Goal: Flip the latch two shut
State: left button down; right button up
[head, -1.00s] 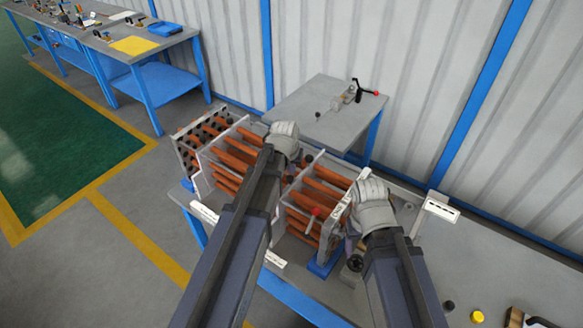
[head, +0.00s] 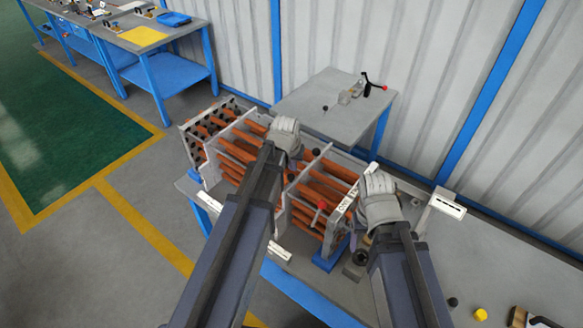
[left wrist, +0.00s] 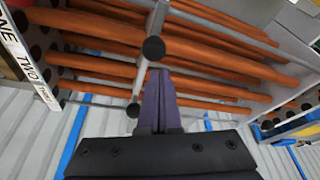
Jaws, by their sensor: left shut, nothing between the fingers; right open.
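The flanged shell shows as a grey frame full of orange tubes (head: 238,150) on the workbench; the tubes fill the left wrist view (left wrist: 215,60). A plate lettered ONE, TWO and more (left wrist: 28,55) stands at the left there, and the lettered plate also shows in the head view (head: 346,203). A grey bar with a black knob (left wrist: 153,48) crosses the tubes, and a second black knob (left wrist: 133,110) is below it. I cannot tell which part is latch two. My left gripper (left wrist: 160,95) is shut and empty, its purple fingertips close to the upper knob; contact is unclear. My right gripper (head: 360,238) is open beside the lettered end, its fingers partly hidden.
A red-knobbed lever (head: 321,206) is at the shell's front. A white sign (head: 446,204) stands right of my right gripper. A small grey table (head: 335,108) is behind. The bench is mostly clear at right, with a yellow knob (head: 481,314) near the bottom.

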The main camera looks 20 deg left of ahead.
pick_arm(q)
notch_tip(320, 180, up, 10)
jog(key=p, duration=0.9)
jog(key=shift+s+f, duration=0.25)
jog(key=shift+s, duration=0.15)
jog(key=shift+w, duration=0.1)
jog(key=shift+f, duration=0.1)
